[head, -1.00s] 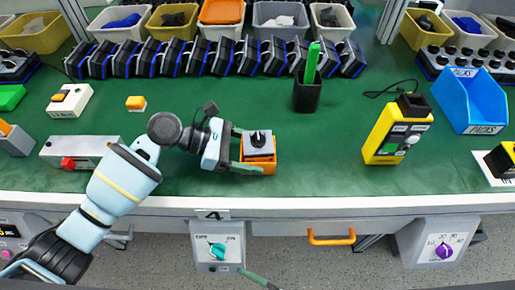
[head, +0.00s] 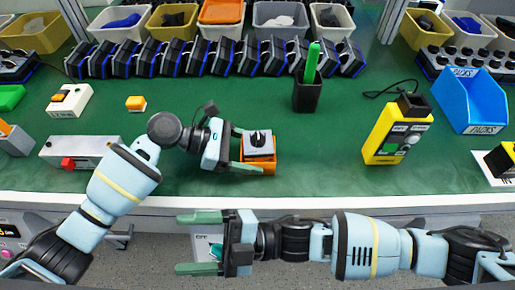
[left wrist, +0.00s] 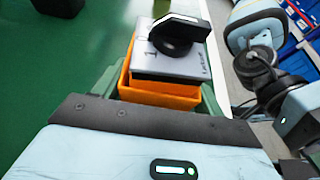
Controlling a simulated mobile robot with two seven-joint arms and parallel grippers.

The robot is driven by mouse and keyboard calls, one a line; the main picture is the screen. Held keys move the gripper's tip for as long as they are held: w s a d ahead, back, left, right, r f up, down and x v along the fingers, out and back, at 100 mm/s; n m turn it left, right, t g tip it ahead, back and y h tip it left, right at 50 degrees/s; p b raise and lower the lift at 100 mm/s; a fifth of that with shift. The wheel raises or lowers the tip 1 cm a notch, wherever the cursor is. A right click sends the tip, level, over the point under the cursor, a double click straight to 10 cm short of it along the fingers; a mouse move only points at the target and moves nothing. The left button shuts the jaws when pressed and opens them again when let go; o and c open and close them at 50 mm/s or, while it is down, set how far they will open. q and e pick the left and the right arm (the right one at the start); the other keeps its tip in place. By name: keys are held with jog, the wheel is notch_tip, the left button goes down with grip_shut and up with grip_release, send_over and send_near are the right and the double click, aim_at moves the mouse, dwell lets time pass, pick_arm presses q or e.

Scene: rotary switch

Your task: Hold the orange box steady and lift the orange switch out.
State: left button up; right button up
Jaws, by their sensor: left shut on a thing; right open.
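The orange box (head: 268,168) sits on the green mat near the table's front edge. The left wrist view shows the switch (left wrist: 165,62) rising above the rim of the box (left wrist: 160,95). My left gripper (head: 256,151) is shut on the box, with a green finger on either side. My right gripper (head: 190,243) is open and empty in front of the table edge, its fingers pointing left, apart from the box.
A dark cup with a green pen (head: 307,92) stands behind and right of the box. A yellow control box (head: 396,133) is further right. The mat right of the orange box is clear.

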jog(key=w+a+r+n+g, duration=0.1)
jog(key=w+r+n, duration=0.15)
jog(key=r, duration=0.45)
jog(key=w+a+r+n+g, duration=0.1)
jog(key=a+r+n+g, duration=0.1)
jog(key=r+n, duration=0.35)
jog(key=w+d+r+n+t, duration=0.35)
jog(key=w+r, duration=0.45)
jog(key=r, duration=0.3)
jog(key=n+t+h, duration=0.2)
jog(key=n+h, duration=0.9)
jog(key=n, duration=0.3)
send_near(266, 138)
jog(key=x, duration=0.3)
jog(key=shift+x, duration=3.85)
jog(key=c, duration=1)
